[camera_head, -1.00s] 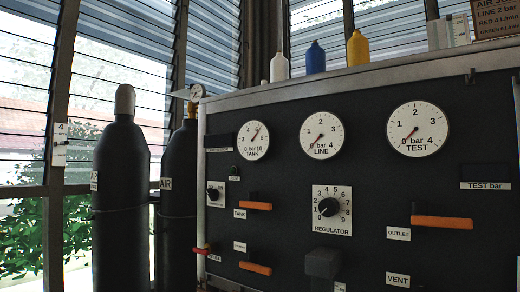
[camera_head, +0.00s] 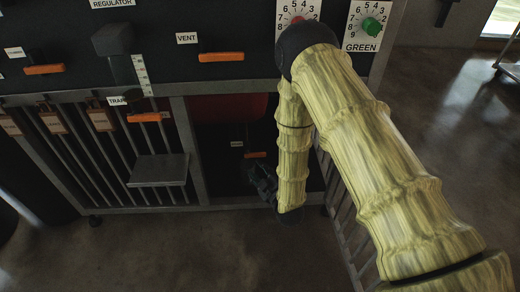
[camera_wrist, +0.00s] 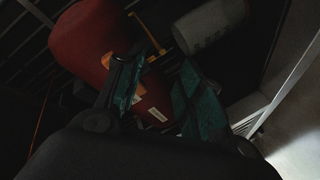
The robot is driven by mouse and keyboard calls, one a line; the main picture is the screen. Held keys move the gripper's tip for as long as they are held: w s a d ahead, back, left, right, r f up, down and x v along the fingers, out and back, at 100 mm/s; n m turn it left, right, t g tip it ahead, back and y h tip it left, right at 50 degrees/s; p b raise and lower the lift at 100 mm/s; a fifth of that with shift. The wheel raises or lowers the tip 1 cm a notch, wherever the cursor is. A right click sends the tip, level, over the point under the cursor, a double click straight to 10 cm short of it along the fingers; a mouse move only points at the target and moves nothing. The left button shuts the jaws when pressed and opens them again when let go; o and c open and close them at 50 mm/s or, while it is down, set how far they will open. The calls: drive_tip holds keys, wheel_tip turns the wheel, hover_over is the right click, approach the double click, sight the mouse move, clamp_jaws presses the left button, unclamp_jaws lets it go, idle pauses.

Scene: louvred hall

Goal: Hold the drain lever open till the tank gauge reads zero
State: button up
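The drain lever, a small orange handle (camera_head: 255,154), is in the open lower bay of the panel, beside a small white label (camera_head: 237,143). My gripper (camera_head: 262,180) is in the bay just below it in the head view. In the wrist view its teal fingers (camera_wrist: 160,94) stand apart, with the red tank (camera_wrist: 82,38) beyond them. Orange pieces (camera_wrist: 138,90) show on both sides of the left finger, which hides what lies between. I cannot tell if it touches the lever. The tank gauge is outside both current views.
Other orange levers stick out by the VENT label (camera_head: 187,39) and the TRAP label (camera_head: 117,101). A grey shelf (camera_head: 158,169) juts out left of the bay. A grey cylinder (camera_wrist: 208,25) lies near the tank. Open floor (camera_head: 170,250) lies in front.

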sight(260, 156)
drive_tip(key=s+r+n+h+p, duration=0.4)
drive_tip(key=r+n+h, duration=0.1)
drive_tip(key=r, duration=0.2)
drive_tip(key=shift+h, duration=0.5)
drive_tip(key=b+x, duration=0.1)
drive_tip(key=x, duration=0.1)
drive_tip(key=b+x, duration=0.1)
drive_tip(key=x, duration=0.2)
drive_tip(key=b+x, duration=0.2)
drive_tip(key=shift+w+d+f, duration=0.1)
drive_tip(key=shift+d+f, duration=0.15)
drive_tip(key=shift+f, duration=0.25)
drive_tip(key=shift+w+r, duration=0.1)
drive_tip(key=shift+w, duration=0.05)
drive_tip(key=shift+x, duration=0.85)
clamp_jaws()
